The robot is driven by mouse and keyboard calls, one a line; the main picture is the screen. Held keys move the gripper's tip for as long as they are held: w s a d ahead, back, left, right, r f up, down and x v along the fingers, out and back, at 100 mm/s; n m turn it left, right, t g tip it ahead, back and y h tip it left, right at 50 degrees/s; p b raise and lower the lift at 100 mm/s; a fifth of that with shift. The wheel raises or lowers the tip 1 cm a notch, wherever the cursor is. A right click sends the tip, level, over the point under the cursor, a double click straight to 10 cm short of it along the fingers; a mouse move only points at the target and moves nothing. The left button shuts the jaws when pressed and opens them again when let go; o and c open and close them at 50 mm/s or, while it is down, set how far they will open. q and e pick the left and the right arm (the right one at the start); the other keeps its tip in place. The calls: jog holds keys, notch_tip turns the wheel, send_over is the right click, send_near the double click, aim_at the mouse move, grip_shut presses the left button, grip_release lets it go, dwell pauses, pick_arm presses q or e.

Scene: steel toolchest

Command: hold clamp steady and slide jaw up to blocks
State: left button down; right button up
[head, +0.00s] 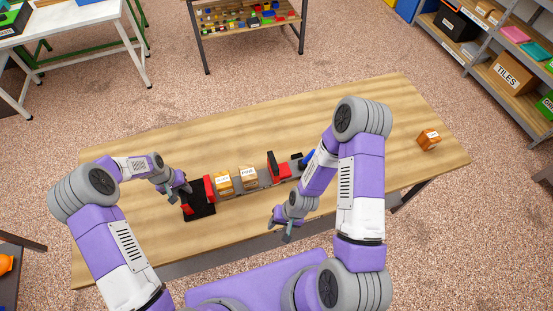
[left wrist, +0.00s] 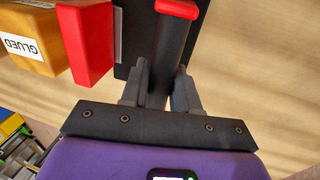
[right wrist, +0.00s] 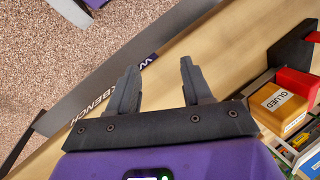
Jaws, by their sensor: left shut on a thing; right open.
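The clamp lies on the wooden bench. Its black end plate (head: 201,211) and red fixed jaw (head: 208,187) are at the left, and its red sliding jaw (head: 278,169) is further right. Two orange-tan blocks (head: 224,182) (head: 249,178) stand between the jaws, with a gap between the right block and the sliding jaw. My right gripper (head: 286,228) is open and empty in front of the clamp. The right wrist view shows its fingers apart (right wrist: 159,85) and a block labelled GLUED (right wrist: 279,107).
A separate orange block (head: 428,139) sits near the bench's right end. A blue part (head: 306,158) stands beyond the sliding jaw, partly hidden by my right arm. The bench (head: 370,110) is clear behind the clamp. Shelves and other tables stand apart from it.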

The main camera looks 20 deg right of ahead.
jog(key=w+d+m, duration=0.1)
jog(key=w+d, duration=0.1)
jog(key=w+d+r+m, duration=0.1)
jog(key=w+d+m, duration=0.1)
jog(key=w, duration=0.1)
jog(key=w+d+r+m, duration=0.1)
jog(key=w+d+m, duration=0.1)
jog(key=w, duration=0.1)
jog(key=shift+w+d+r, duration=0.15)
jog(key=shift+d, duration=0.15)
jog(key=c, duration=0.7)
jog(key=w+d+r+m, duration=0.1)
jog(key=w+d, duration=0.1)
jog(key=w+d+r+m, duration=0.2)
jog(key=shift+d+r, duration=0.15)
jog(key=shift+r, duration=0.1)
grip_shut()
jog(key=w+d+r+m, duration=0.2)
jog(key=w+r+m, duration=0.1)
jog(key=w+r, duration=0.25)
jog(key=w+d+r+m, duration=0.3)
jog(key=w+r, duration=0.1)
jog(key=r, duration=0.3)
jog(key=a+f, duration=0.8)
jog(key=f, duration=0.1)
jog(key=shift+s, duration=0.25)
jog(key=a, duration=1.1)
jog(key=shift+s, duration=0.15)
